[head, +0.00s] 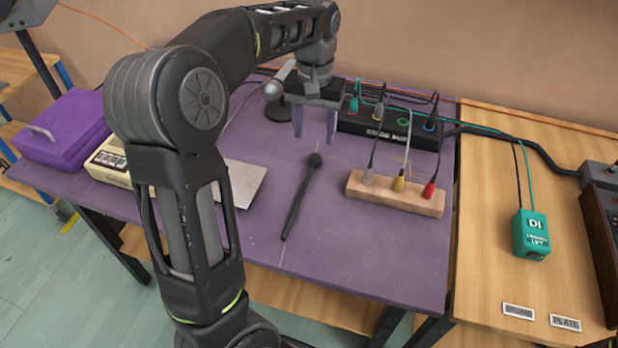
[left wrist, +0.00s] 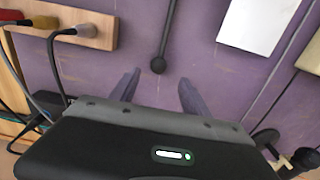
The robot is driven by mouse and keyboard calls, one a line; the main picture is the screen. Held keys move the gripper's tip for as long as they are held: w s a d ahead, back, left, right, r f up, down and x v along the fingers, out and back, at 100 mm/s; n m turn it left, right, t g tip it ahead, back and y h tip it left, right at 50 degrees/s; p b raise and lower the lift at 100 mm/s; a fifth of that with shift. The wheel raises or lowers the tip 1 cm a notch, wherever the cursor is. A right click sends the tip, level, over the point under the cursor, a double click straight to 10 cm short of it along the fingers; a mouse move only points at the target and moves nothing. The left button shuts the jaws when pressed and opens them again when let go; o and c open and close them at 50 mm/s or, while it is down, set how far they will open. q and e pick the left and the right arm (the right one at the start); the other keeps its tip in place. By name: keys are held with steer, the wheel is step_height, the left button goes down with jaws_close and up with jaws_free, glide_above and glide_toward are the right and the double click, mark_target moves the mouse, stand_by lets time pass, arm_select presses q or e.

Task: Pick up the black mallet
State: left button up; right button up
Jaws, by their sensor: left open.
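The black mallet (head: 299,203) lies flat on the purple table (head: 350,262), its round head toward the back and its thin handle toward the front. In the left wrist view the mallet's head (left wrist: 158,65) shows just beyond the fingertips, roughly midway between them. My left gripper (head: 314,136) is open and empty, pointing down above the table behind the mallet's head. Its two fingers also show in the left wrist view (left wrist: 158,84), apart from the mallet. My right gripper is not seen.
A wooden block (head: 395,193) with plugged cables stands right of the mallet. A black box (head: 388,127) with cables is behind it. A microphone (head: 275,90) on a stand is near the gripper. A light flat panel (head: 243,180) lies left. The front right of the purple table is clear.

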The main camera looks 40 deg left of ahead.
mark_target(315, 155)
arm_select(q)
steer(key=shift+f, duration=1.25)
steer(key=shift+d+f, duration=0.1)
steer(key=shift+f, duration=2.55)
steer(key=shift+c, duration=0.4)
jaws_close()
